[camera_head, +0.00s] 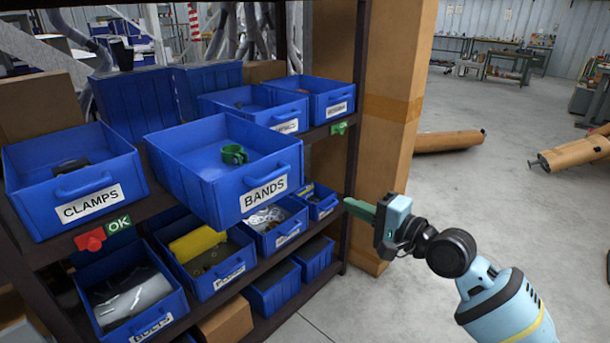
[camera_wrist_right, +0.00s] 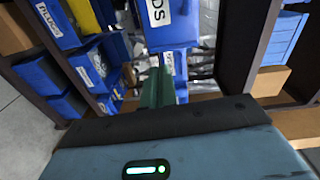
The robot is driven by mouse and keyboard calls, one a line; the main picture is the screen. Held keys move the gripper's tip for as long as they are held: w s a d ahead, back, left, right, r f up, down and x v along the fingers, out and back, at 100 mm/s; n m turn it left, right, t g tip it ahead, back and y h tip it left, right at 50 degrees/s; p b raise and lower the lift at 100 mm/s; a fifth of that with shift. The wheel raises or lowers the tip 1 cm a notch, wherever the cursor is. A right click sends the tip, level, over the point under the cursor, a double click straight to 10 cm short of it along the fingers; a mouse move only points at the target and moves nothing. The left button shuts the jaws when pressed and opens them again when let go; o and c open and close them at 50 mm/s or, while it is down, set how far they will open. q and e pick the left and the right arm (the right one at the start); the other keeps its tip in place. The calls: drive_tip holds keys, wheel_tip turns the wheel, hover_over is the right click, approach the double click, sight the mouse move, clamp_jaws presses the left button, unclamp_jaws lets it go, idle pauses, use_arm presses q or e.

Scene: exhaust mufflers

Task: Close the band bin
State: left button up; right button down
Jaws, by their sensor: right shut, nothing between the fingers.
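The band bin (camera_head: 222,196) is a blue drawer labelled BANDS on the shelf rack. It sticks out well past the front of the shelf, farther than its neighbours. A green band (camera_head: 234,154) lies inside it. The bin's labelled front also shows at the top of the right wrist view (camera_wrist_right: 172,25). My right gripper (camera_head: 352,208) is shut and empty, to the right of the bin and a little lower, apart from it. Its green fingers (camera_wrist_right: 157,90) show below the bin in the right wrist view. My left gripper is not in view.
The CLAMPS bin (camera_head: 70,180) sits left of the band bin. Smaller blue bins (camera_head: 256,106) stand to its right, and more fill the shelf below. A rack post (camera_head: 357,110) and a tall cardboard box (camera_head: 395,100) stand behind my right gripper.

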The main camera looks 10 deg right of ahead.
wheel_tip(320, 180, up, 3)
approach(295, 167)
drive_tip(key=shift+y, duration=0.3)
drive_tip(key=x, duration=0.6)
drive_tip(key=shift+w+f+b, duration=0.25)
drive_tip(key=shift+b, duration=0.05)
drive_tip(key=shift+w, duration=0.2)
drive_tip(key=shift+a, duration=0.1)
